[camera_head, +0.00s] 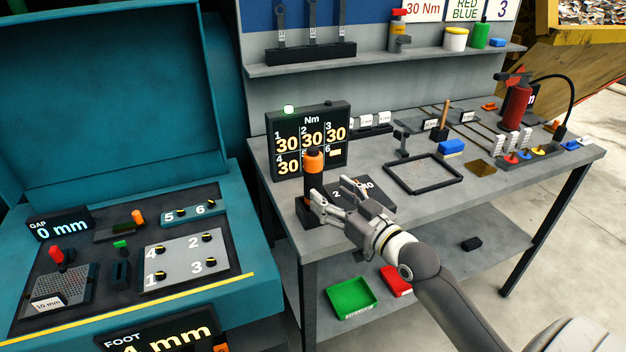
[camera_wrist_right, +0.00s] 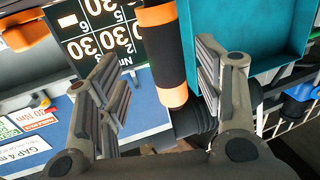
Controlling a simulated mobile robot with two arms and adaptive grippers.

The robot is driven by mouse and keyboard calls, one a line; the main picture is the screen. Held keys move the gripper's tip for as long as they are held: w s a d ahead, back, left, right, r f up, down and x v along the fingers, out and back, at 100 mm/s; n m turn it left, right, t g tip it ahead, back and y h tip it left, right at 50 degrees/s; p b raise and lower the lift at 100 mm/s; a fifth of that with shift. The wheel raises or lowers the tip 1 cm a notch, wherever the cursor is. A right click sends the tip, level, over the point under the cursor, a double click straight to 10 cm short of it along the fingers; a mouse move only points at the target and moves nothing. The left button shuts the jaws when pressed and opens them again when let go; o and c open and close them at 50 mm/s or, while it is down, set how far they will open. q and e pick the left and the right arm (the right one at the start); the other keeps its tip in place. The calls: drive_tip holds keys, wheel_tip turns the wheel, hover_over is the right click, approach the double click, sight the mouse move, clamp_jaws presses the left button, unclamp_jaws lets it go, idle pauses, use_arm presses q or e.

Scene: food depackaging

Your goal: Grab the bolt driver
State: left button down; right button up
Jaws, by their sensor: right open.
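The bolt driver (camera_head: 314,172), orange and black, stands upright in a dark holder (camera_head: 308,214) at the left front corner of the grey workbench. My right gripper (camera_head: 330,198) is open and just to the right of the driver in the head view. In the right wrist view the driver (camera_wrist_right: 164,55) shows between the two open fingers of the gripper (camera_wrist_right: 158,90), with no clear contact. The driver's far end is cut off by the frame edge there. My left gripper is in neither view.
A black display (camera_head: 308,140) with "Nm" and several 30s stands right behind the driver. A black frame (camera_head: 424,174) lies on the bench to the right. A teal machine (camera_head: 235,262) with numbered bolts stands left. Green (camera_head: 351,298) and red (camera_head: 396,281) trays sit on the lower shelf.

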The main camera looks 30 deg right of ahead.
sight(319, 185)
drive_tip(key=shift+w+a, duration=0.1)
drive_tip(key=shift+w, duration=0.6)
drive_tip(key=shift+w+a, duration=0.1)
drive_tip(key=w+p, duration=0.1)
drive_tip(key=w, duration=0.3)
drive_tip(key=shift+a+r+p, duration=0.2)
drive_tip(key=shift+a+p, duration=0.2)
drive_tip(key=shift+w+a+f, duration=0.1)
drive_tip(key=shift+w, duration=0.35)
drive_tip(key=shift+s, duration=0.1)
drive_tip(key=shift+c, duration=1.5)
clamp_jaws()
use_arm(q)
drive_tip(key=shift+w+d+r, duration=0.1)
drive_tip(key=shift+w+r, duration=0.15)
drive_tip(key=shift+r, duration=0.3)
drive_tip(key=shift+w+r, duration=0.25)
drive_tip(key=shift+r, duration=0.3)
